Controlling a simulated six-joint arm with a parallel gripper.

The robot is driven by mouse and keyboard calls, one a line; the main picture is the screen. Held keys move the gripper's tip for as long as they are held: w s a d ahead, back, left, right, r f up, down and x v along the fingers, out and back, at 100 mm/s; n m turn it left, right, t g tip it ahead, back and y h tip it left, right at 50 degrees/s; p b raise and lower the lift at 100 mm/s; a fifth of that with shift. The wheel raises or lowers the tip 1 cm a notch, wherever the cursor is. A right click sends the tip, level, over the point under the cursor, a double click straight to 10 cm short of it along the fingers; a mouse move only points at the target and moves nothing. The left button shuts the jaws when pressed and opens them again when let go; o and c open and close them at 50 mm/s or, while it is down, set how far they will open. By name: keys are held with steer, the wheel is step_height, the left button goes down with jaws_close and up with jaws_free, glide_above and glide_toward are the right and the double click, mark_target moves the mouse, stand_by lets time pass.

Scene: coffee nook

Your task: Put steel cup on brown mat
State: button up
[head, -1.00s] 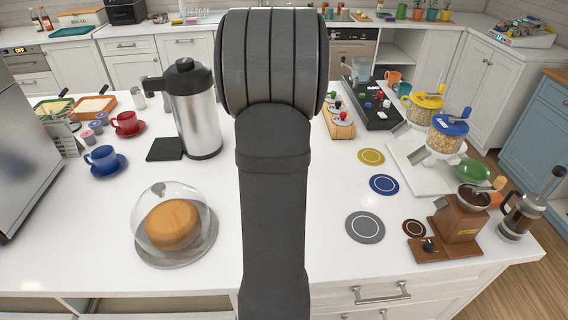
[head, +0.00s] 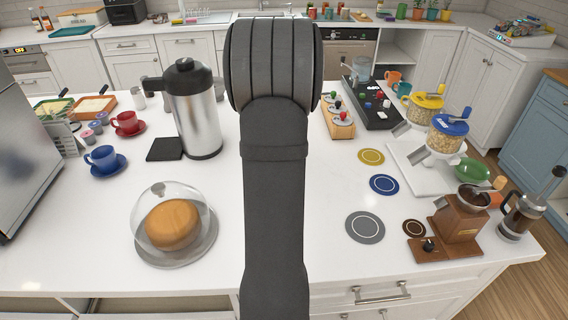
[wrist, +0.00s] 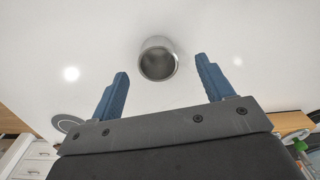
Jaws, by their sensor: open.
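The steel cup (wrist: 158,62) stands on the white counter in the wrist view, its round mouth facing the camera. In the head view I cannot make it out; my arm blocks the middle of the counter. My gripper (wrist: 162,68) is open, with its two blue fingers apart and the cup beyond and between their tips. Nothing is held. The brown mat (head: 414,228) is a small dark round mat at the right of the counter in the head view, bare, beside the wooden grinder.
A grey mat (head: 365,227), a blue mat (head: 384,185) and a yellow mat (head: 371,157) lie nearby, bare. The wooden coffee grinder (head: 459,217) and French press (head: 521,213) stand at the right. A domed cake (head: 173,224) and steel jug (head: 196,115) stand left of my arm.

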steer(key=f, duration=0.4)
steer(key=shift+s+d, duration=0.15)
steer(key=shift+d, duration=0.15)
steer(key=shift+f, duration=0.7)
steer(key=c, duration=1.1)
steer(key=shift+r, duration=0.1)
